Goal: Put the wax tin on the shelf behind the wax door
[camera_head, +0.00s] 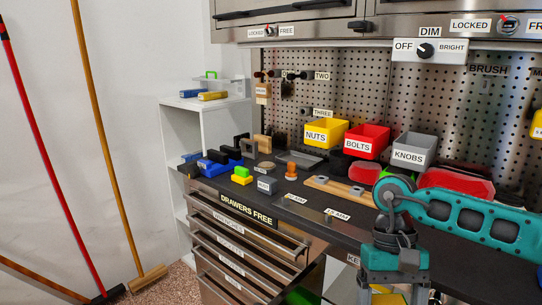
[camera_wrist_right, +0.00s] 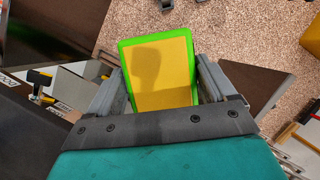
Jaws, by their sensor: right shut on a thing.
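My right gripper (camera_head: 394,292) hangs in front of the bench at the lower right and points down. In the right wrist view, its fingers (camera_wrist_right: 157,88) are shut on a yellow thing with a bright green rim (camera_wrist_right: 163,72). A yellow bit of it shows between the fingers in the head view. No label on it shows, so I cannot tell whether it is the wax tin. A small grey labelled block (camera_head: 266,185) stands on the bench; its label is too small to read. Steel cupboard doors (camera_head: 310,29) are above; no wax label is legible. My left gripper is out of view.
Labelled drawers (camera_head: 240,232) are below. A white shelf unit (camera_head: 205,125) stands left. Brooms (camera_head: 105,150) lean on the wall.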

